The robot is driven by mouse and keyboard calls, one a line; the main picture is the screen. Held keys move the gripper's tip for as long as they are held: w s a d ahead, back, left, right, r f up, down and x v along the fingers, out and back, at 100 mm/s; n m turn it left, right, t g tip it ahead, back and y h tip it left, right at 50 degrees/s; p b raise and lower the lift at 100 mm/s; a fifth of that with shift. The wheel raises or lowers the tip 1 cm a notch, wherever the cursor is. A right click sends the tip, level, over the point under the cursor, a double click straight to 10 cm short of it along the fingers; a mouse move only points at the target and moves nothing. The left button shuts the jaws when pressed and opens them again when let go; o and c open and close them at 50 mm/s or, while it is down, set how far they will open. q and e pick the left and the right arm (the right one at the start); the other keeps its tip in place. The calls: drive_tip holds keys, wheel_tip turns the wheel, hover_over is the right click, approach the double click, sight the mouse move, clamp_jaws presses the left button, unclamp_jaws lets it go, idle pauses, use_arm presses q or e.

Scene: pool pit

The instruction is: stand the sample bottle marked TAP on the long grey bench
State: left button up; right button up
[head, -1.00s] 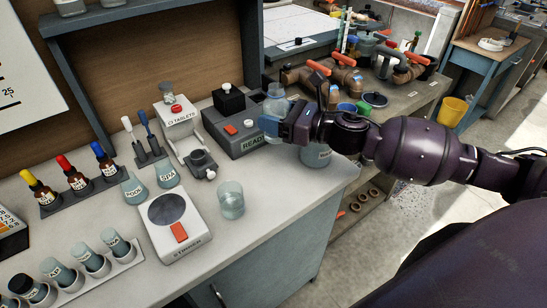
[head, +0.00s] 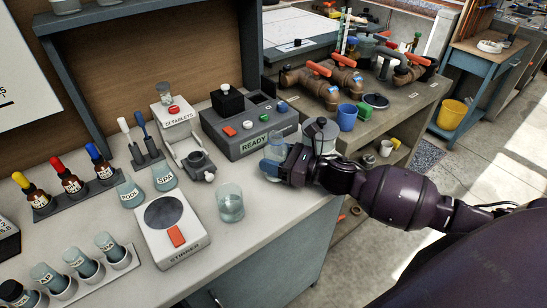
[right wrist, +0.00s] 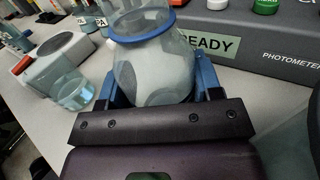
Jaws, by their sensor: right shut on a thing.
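My right gripper (head: 293,162) is shut on a clear sample bottle (head: 274,152) in front of the grey photometer. In the right wrist view the bottle (right wrist: 155,65) stands between the blue fingers, with a blue ring at its neck. Its label cannot be read in either view. It looks upright and low over the light grey bench top (head: 275,205); I cannot tell whether its base touches. Two similar bottles, marked POOL (head: 130,192) and SPA (head: 164,178), stand farther left on the bench. My left gripper is out of view.
The photometer (head: 250,125), reading READY, is close behind the held bottle. A glass beaker (head: 230,204) and the stirrer (head: 172,228) stand to its left. A lidded jar (head: 320,134) is just behind my gripper. The bench front between beaker and gripper is clear.

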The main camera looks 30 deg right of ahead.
drive_tip(key=shift+f, duration=0.1)
drive_tip(key=o, duration=0.7)
drive_tip(key=v, duration=1.2)
drive_tip(key=shift+b, duration=0.35)
